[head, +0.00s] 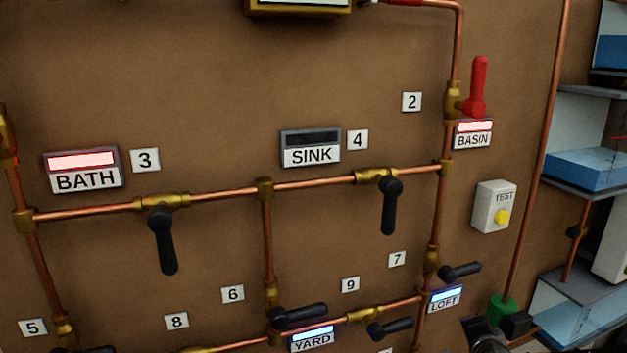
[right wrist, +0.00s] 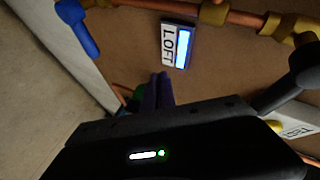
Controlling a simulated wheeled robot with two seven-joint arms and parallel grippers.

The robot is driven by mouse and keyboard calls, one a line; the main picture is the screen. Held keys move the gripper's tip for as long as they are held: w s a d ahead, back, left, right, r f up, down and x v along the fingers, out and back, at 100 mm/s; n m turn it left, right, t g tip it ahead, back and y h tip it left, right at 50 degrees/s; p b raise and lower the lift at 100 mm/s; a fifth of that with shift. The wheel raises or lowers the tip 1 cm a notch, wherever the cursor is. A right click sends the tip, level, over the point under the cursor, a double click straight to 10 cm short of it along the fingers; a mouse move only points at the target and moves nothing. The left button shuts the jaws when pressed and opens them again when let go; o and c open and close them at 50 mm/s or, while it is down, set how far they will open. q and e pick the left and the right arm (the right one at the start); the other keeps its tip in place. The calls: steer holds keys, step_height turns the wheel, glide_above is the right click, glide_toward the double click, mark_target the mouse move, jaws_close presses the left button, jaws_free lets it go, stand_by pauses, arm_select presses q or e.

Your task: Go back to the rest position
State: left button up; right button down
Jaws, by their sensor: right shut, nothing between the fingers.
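My right gripper (right wrist: 158,88) shows in the right wrist view, its two narrow fingers together with nothing between them. It points toward the board just below the LOFT sign (right wrist: 178,46); I cannot tell the exact gap. In the head view the LOFT sign (head: 445,299) is lit blue at the lower right. My left gripper is not in view.
Copper pipes with black-handled valves (head: 162,240) cover the brown board (head: 210,80). A red lever (head: 478,88) stands upright by the lit BASIN sign (head: 473,134). A TEST box (head: 493,207) with a yellow button and blue-filled shelves (head: 590,170) are at right.

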steer(key=s+a+f+n+g+y+p, duration=0.1)
steer(key=s+a+f+n+g+y, duration=0.15)
steer(key=s+a+f+n, duration=0.5)
steer(key=s+a+f+n+g+y, duration=0.2)
steer(key=s+a+f+g, duration=0.15)
steer(key=a+f, duration=0.75)
arm_select(q)
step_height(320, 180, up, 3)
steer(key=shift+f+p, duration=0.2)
steer(key=shift+p, duration=0.5)
arm_select(e)
steer(key=s+a+f+n+g+y, duration=0.1)
steer(key=s+a+f+g, duration=0.1)
steer(key=s+a+f, duration=0.2)
steer(key=s+a+f+n+g+y, duration=0.1)
steer(key=s+a+f, duration=0.3)
steer(key=s, duration=0.7)
steer(key=s+a+f+n+g+y, duration=0.1)
steer(key=s+a+f+n+g, duration=0.1)
steer(key=s, duration=0.6)
step_height(320, 180, down, 3)
steer(key=shift+s+a+r+n+g, duration=0.15)
steer(key=shift+a+n+g, duration=0.2)
steer(key=shift+a+g, duration=0.55)
steer(key=shift+a+t, duration=0.2)
steer(key=shift+t, duration=0.1)
